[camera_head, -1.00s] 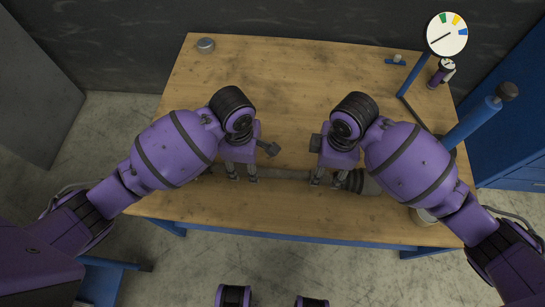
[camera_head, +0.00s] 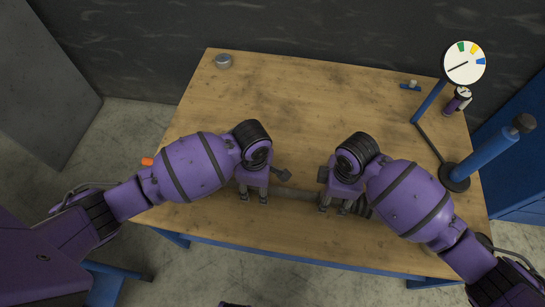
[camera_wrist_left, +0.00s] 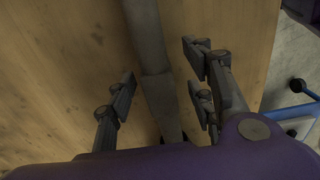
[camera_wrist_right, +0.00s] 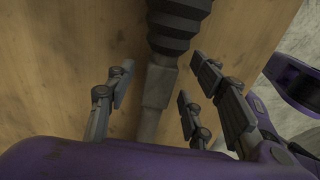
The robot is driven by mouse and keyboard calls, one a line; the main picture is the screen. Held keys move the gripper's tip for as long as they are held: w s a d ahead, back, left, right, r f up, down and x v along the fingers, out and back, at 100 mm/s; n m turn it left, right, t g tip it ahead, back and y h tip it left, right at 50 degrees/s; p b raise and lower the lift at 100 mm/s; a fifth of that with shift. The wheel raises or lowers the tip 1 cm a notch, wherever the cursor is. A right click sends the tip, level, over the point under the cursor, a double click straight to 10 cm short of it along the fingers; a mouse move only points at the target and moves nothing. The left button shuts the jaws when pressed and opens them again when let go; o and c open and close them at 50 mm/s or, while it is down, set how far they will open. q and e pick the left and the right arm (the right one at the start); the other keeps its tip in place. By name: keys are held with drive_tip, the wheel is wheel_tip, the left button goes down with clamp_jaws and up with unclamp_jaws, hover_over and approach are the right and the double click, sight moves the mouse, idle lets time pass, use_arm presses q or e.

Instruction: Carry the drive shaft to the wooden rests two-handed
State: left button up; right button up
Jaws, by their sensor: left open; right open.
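The drive shaft (camera_head: 297,193) is a grey bar lying along the front part of the wooden table. Its black ribbed boot (camera_wrist_right: 180,25) shows in the right wrist view. My left gripper (camera_head: 253,196) is open, pointing down over the left part of the shaft. In the left wrist view the shaft (camera_wrist_left: 153,65) runs between its spread fingers. My right gripper (camera_head: 335,208) is open over the right part. In the right wrist view the shaft (camera_wrist_right: 157,88) passes between its fingers, close to the boot. Both shaft ends are partly hidden by my arms. I cannot make out the wooden rests.
A blue post with a dial gauge (camera_head: 463,63) and a thick blue cylinder (camera_head: 484,155) stand on the table's right side. A small purple item (camera_head: 456,101) and a grey round tin (camera_head: 223,61) are near the back.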

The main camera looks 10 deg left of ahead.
use_arm(q)
drive_tip(key=shift+w+d+f, duration=0.1)
drive_tip(key=shift+w+f, duration=0.15)
drive_tip(key=shift+f, duration=0.05)
use_arm(e)
drive_tip(key=shift+f, duration=0.5)
use_arm(q)
clamp_jaws()
use_arm(e)
clamp_jaws()
